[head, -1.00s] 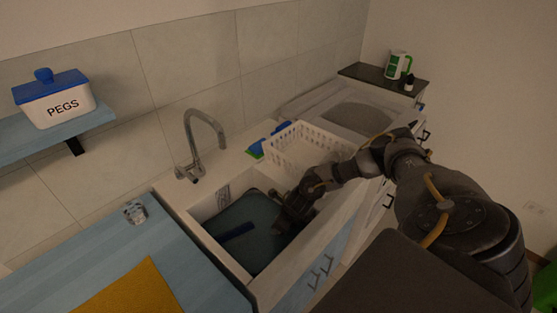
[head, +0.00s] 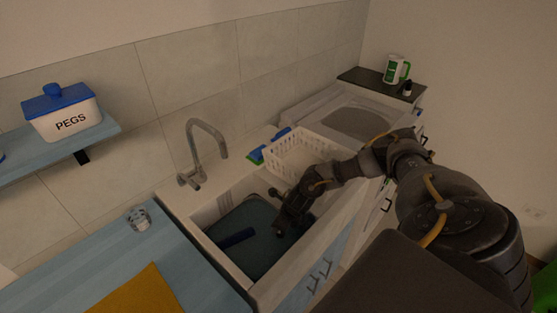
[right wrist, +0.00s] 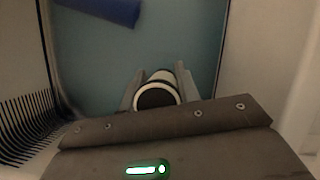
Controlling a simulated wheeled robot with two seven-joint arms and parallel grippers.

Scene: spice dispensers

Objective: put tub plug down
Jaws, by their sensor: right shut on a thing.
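The tub plug (right wrist: 157,94), a round piece with a pale rim and a dark end, shows between the two fingers in the right wrist view. My right gripper (head: 281,229) is shut on it, reaching down into the sink (head: 208,241) at its right part. The plug cannot be made out clearly in the head view. Below the gripper is the blue-green surface in the basin (right wrist: 100,65); I cannot tell whether the plug touches it. My left gripper is not in view.
A dark blue bar (head: 236,238) lies in the basin, left of my right gripper. The tap (head: 205,130) stands behind the sink. A white basket (head: 300,150) is beyond it. The blue counter (head: 165,270) is at left, with a small metallic cup (head: 139,219).

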